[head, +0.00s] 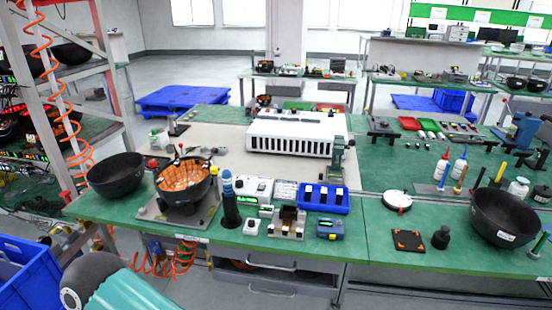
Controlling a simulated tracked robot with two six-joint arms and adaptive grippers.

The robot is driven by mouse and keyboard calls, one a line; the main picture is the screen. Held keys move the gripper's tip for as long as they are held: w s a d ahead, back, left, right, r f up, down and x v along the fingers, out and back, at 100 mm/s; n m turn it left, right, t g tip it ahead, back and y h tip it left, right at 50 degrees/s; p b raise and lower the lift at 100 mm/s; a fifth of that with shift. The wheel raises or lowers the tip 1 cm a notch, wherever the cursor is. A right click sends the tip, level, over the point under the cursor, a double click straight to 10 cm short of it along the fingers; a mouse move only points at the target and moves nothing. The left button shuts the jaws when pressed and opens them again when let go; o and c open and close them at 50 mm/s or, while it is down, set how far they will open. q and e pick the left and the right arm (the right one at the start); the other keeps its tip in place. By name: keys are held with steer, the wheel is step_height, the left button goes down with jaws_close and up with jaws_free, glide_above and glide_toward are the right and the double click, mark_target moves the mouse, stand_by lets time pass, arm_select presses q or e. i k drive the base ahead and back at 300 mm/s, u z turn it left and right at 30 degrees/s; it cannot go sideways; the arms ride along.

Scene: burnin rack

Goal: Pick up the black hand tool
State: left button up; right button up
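No single thing is clearly the black hand tool. A tall black tool-like piece with a blue banded top (229,200) stands upright near the front edge of the green bench (330,250), left of centre. A small black knobbed piece (441,238) stands at the front right, beside a flat black square plate with orange corners (408,240). Neither of my grippers shows in the head view, and nothing is seen being held.
A black bowl with orange contents (184,180) and an empty black bowl (117,176) stand at left; another black bowl (505,217) is at right. A blue bin (322,198) and white vented unit (295,136) are central. The bench front right of centre has bare room.

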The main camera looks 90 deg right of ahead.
mark_target(484, 168)
steer(key=u, duration=0.4)
steer(key=i, duration=0.5)
steer(key=z, duration=1.95)
steer(key=i, duration=0.15)
steer(key=z, duration=1.6)
steer(key=i, duration=0.25)
steer(key=z, duration=1.75)
steer(key=k, duration=0.5)
steer(key=z, duration=0.5)
steer(key=i, duration=1.55)
steer(key=u, duration=0.5)
